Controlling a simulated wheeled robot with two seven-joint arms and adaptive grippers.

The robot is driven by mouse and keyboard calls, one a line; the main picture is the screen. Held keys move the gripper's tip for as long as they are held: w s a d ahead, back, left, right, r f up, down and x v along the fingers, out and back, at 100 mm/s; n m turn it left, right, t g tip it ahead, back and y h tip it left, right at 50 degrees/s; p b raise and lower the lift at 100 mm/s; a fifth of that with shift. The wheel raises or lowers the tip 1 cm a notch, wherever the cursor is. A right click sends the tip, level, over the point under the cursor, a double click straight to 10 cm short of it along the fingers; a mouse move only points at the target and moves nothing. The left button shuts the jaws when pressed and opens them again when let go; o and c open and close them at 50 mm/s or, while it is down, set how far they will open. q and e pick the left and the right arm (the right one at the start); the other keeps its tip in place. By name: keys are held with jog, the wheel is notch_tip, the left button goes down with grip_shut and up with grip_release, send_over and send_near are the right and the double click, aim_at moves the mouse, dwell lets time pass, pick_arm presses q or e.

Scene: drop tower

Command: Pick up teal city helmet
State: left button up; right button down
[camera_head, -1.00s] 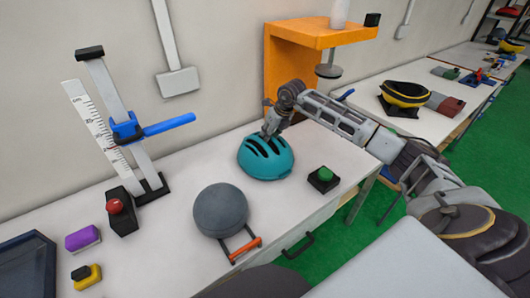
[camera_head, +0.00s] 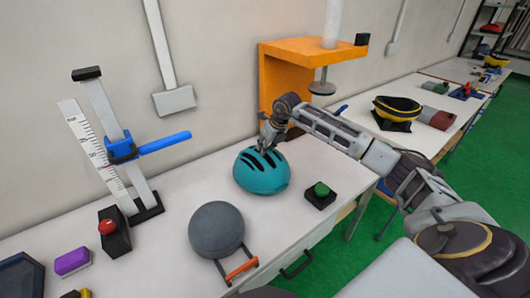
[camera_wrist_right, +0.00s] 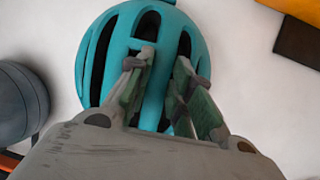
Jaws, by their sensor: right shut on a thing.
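The teal city helmet (camera_head: 262,173) is on the white table, with dark vent slots along its top. It also fills the upper middle of the right wrist view (camera_wrist_right: 120,50). My right gripper (camera_head: 265,147) is at the top of the helmet, coming from behind right. In the right wrist view its two fingers (camera_wrist_right: 162,80) reach into the vent slots and are shut on the helmet's shell between them. The exact contact at the fingertips is partly hidden. I cannot tell whether the helmet is clear of the table. My left gripper is not in view.
A grey round object (camera_head: 216,230) stands left of the helmet, a green button box (camera_head: 320,195) right of it. A drop stand with a blue arm (camera_head: 125,150) rises at the left. An orange shelf unit (camera_head: 290,52) stands behind. Bare table lies between stand and helmet.

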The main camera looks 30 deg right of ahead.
notch_tip(320, 180, up, 7)
jog(key=shift+r, duration=0.75)
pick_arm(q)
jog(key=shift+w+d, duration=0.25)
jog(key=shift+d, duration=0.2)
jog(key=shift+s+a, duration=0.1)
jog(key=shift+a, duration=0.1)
